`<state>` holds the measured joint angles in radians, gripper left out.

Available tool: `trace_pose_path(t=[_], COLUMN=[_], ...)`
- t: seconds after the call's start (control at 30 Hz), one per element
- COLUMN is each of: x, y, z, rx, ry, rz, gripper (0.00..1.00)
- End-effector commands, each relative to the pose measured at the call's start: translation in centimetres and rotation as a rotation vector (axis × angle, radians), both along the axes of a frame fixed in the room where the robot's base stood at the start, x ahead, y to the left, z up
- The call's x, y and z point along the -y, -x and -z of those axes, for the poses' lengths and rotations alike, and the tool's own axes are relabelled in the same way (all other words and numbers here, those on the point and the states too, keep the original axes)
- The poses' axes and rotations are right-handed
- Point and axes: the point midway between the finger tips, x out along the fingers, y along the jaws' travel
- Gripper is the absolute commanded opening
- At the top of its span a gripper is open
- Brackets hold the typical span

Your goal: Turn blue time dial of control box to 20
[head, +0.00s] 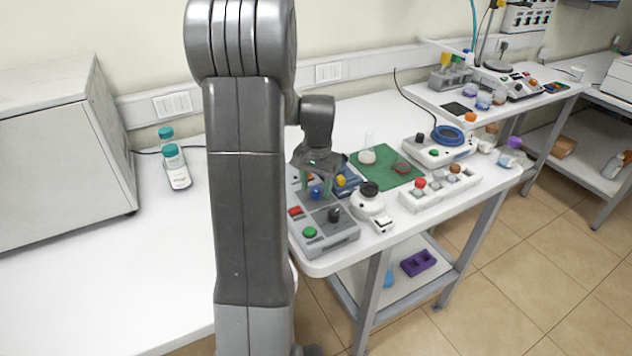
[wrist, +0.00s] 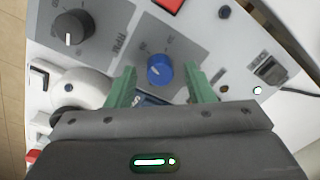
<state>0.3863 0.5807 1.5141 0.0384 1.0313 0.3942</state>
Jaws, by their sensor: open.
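The grey control box (head: 337,238) stands at the front left corner of the bench. Its blue time dial (wrist: 159,69) lies between the green fingertips of my gripper (wrist: 160,82) in the wrist view, with a gap on each side. The scale marks around the dial are too small to read. In the head view the blue dial (head: 315,192) shows just under my gripper (head: 317,187), which points down and is open. A black dial (wrist: 73,26) marked RPM, a red button (head: 295,211) and a green button (head: 309,232) are also on the box.
A white device with a black knob (head: 370,198) stands close to the box's right. A green mat (head: 385,166) with a flask (head: 367,156) lies behind. The left bench is mostly clear.

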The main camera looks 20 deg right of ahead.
Motion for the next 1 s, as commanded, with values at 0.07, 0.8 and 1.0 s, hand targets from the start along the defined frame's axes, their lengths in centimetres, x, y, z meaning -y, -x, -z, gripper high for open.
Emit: trace_pose_path(t=[0.07,0.8,1.0], x=[0.0,0.4,0.4], y=[0.0,0.3,0.4], z=[-0.3,-13.3,-13.8], rx=[0.001,0.003,0.001], ry=[0.001,0.001,0.001], rz=[0.0,0.0,0.0], gripper=[0.48,0.48,0.48])
